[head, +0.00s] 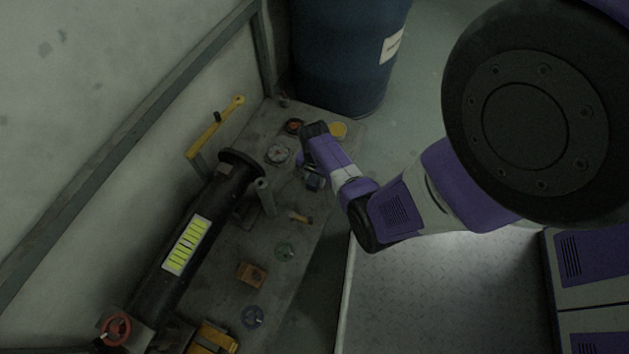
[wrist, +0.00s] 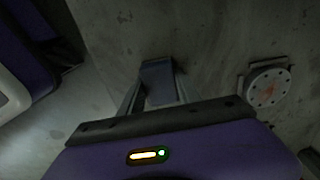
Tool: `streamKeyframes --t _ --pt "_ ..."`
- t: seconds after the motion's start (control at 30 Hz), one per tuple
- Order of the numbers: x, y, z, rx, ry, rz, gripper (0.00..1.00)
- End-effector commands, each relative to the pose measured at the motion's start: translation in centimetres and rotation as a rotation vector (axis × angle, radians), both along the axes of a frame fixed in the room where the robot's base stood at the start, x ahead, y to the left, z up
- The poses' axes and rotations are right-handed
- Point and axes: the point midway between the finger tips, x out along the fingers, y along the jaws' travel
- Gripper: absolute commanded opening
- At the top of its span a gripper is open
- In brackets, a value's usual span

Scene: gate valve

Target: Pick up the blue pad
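A dark blue block, which looks like the blue pad (wrist: 157,78), shows in the wrist view between the two fingers of my gripper (wrist: 160,90). The fingers are well apart, one along each side of it. I cannot tell whether they press on it. In the head view my gripper (head: 311,172) is low over the right part of the grey bench (head: 225,245). A small blue piece (head: 313,183) shows at its fingers there, mostly hidden by the hand.
A round flanged disc (wrist: 268,88) lies right of the fingers; beside my gripper are a gauge-like disc (head: 278,153) and a yellow disc (head: 338,130). A black pipe (head: 160,278) runs along the bench's left. A blue drum (head: 345,60) stands behind.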

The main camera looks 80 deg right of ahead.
Motion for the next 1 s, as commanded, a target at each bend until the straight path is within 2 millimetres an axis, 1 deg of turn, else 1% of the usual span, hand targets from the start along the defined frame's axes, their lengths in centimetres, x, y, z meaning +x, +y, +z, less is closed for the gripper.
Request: streamKeyframes --t 0.03,0.07,0.37,0.47,0.57,0.67,0.73,1.0 --pt "0.0 0.0 0.0 0.000 0.000 0.000 0.05" --pt "0.0 0.0 0.0 0.000 0.000 0.000 0.00" --pt "0.0 0.0 0.2 0.000 0.000 0.000 0.00" --pt "0.0 0.0 0.8 0.000 0.000 0.001 0.00" --pt "0.0 0.0 1.9 -0.001 -0.001 0.001 0.00" --pt "0.0 0.0 3.6 0.000 -0.001 0.000 0.00" --pt "0.0 0.0 5.3 -0.001 -0.001 0.000 0.00" --pt "0.0 0.0 12.9 -0.002 -0.001 0.001 0.00"
